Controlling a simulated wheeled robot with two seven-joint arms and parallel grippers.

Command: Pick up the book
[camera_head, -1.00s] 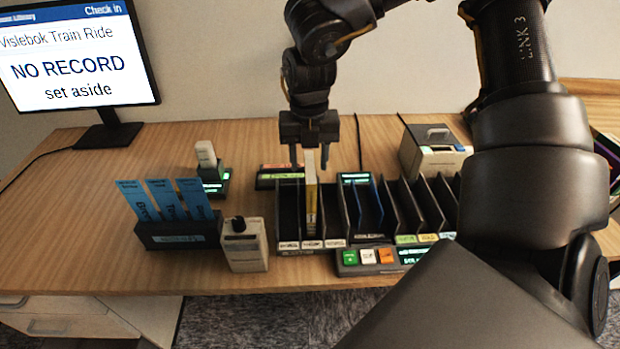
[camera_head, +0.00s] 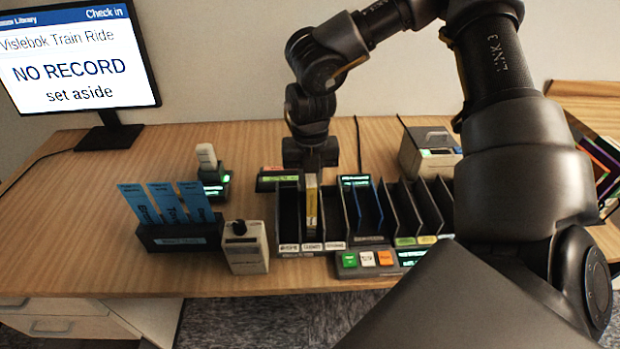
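The book (camera_head: 311,205) is thin with a yellow spine and stands upright in a slot of the dark sorting rack (camera_head: 289,247), above the small white labels. My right gripper (camera_head: 311,170), on the arm from the right, points down at the book's top. Its fingers are close together and appear shut on the upper end, which they hide. The book's lower end is still in the slot. My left gripper is not in view.
A holder with blue cards (camera_head: 180,236) and a monitor (camera_head: 75,60) stand left. The left tabletop is mostly clear.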

